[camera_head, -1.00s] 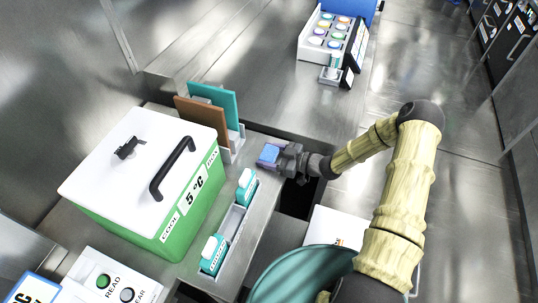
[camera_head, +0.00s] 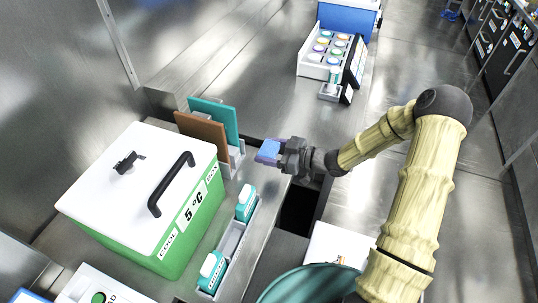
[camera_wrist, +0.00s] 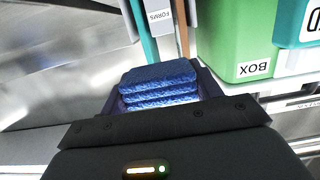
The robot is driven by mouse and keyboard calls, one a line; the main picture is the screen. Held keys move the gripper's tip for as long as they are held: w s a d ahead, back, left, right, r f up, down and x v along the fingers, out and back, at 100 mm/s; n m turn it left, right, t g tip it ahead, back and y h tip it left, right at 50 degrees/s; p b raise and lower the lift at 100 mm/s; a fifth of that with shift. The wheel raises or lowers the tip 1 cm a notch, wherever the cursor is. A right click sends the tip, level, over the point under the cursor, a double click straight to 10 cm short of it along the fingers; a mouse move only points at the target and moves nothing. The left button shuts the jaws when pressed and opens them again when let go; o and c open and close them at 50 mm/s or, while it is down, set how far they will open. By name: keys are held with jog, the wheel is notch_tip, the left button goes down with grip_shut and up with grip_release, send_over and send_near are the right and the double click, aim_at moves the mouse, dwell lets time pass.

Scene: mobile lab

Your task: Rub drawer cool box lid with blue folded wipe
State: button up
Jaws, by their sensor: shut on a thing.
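The blue folded wipe (camera_head: 268,149) is held in my gripper (camera_head: 277,152), which is shut on it. In the wrist view the wipe (camera_wrist: 158,84) shows as several stacked blue layers between the dark jaws. The cool box (camera_head: 187,215) is green with a white lid (camera_head: 112,190), a black handle (camera_head: 171,184) and a black latch. The lid is shut. My gripper is to the right of the cool box, apart from the lid. In the wrist view the green box (camera_wrist: 232,40) is at the upper right.
Teal and brown boards (camera_head: 219,119) stand in a holder marked FORMS between the box and the back wall. A rack with two teal bottles (camera_head: 246,203) sits right of the box. A white tray of coloured lids (camera_head: 325,54) stands at the back.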

aim_at(272, 146)
jog(key=shift+r, duration=0.1)
dwell(0.4)
jog(key=shift+m+t+h, duration=0.3)
jog(key=shift+m+t, duration=0.2)
jog(key=shift+t, duration=0.1)
jog(key=r+p, duration=0.1)
jog(key=r, duration=0.1)
jog(key=r+p, duration=0.1)
jog(key=r, duration=0.1)
jog(key=r+p, duration=0.1)
jog(key=shift+w+d+r, duration=0.2)
jog(key=shift+w+r, duration=0.05)
jog(key=shift+r, duration=0.15)
jog(key=shift+w+d+f+m+t, duration=0.1)
jog(key=shift+w+d+m+t, duration=0.05)
jog(key=shift+m+t, duration=0.2)
jog(key=s+d+f+m+t+h+b, duration=0.1)
jog(key=d+f+m+t+h+b, duration=0.2)
jog(key=d+f+m+t+h, duration=0.6)
jog(key=d+f+m+h, duration=0.3)
jog(key=d+f+h, duration=0.2)
jog(key=f, duration=0.3)
jog(key=shift+d+f+h, duration=0.3)
jog(key=shift+d+f, duration=0.05)
jog(key=shift+d, duration=0.45)
